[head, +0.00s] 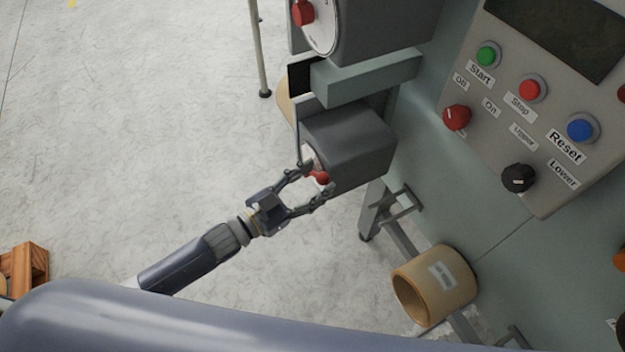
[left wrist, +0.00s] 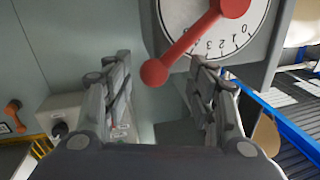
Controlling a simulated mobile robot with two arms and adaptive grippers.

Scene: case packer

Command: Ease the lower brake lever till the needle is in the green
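The lower brake lever (head: 319,178) is red and sits on the face of the lower grey box (head: 350,145). In the left wrist view the red lever (left wrist: 190,40) slants across a white dial (left wrist: 255,15) with black numbers, a round knob at each end. My left gripper (head: 315,180) is open at the lever. In the left wrist view its fingers (left wrist: 163,65) stand apart on either side of the lower-left knob, with a gap to each side. No needle or green band can be made out. My right gripper is not in view.
An upper box carries another dial (head: 322,30) with a red knob (head: 302,13). A control panel (head: 545,100) with labelled buttons is at the right. A tan roll (head: 436,284) sits low on the machine.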

